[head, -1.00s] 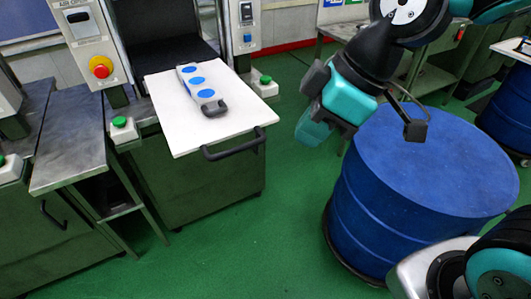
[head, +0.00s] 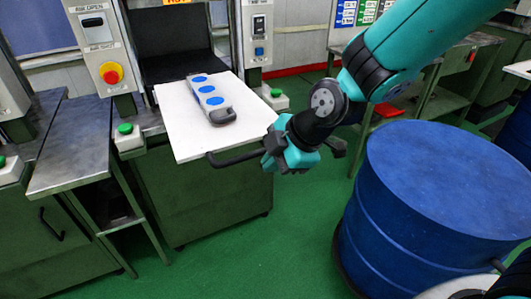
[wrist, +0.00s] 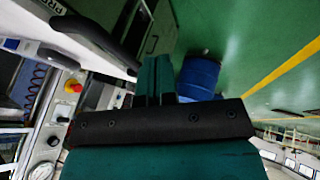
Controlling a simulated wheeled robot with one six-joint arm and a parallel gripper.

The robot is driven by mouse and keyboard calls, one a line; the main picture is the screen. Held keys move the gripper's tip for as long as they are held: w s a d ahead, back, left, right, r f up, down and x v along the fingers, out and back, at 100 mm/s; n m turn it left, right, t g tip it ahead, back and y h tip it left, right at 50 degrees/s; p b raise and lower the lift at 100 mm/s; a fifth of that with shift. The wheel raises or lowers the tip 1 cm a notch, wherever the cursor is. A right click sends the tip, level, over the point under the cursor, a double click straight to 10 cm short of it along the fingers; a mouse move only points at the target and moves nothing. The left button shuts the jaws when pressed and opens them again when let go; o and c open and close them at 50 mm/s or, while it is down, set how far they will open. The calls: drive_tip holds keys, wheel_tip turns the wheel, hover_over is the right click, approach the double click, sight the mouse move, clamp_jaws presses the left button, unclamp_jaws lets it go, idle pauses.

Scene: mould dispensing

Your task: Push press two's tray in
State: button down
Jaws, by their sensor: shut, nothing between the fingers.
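The white tray (head: 180,130) sticks out of the press in the head view. A grey mould with three blue round patches (head: 211,97) lies on it. The tray's dark bar handle (head: 232,160) runs along its front edge. My gripper (head: 276,156) is shut and empty at the right end of this handle; I cannot tell if it touches. In the wrist view my shut fingers (wrist: 158,80) point ahead, with the tray's edge and dark handle (wrist: 95,42) to their left.
A blue drum (head: 430,190) stands to the right of the tray; it also shows in the wrist view (wrist: 199,75). A grey side table (head: 75,145) stands left of the press. Green buttons flank the tray.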

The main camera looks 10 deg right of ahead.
sight(265, 152)
drive_tip(key=shift+w+a+f, duration=0.1)
drive_tip(key=shift+w+a, duration=0.15)
drive_tip(key=shift+w, duration=0.65)
drive_tip(key=shift+w+a+f, duration=0.1)
drive_tip(key=shift+w+a, duration=0.15)
drive_tip(key=shift+w, duration=0.65)
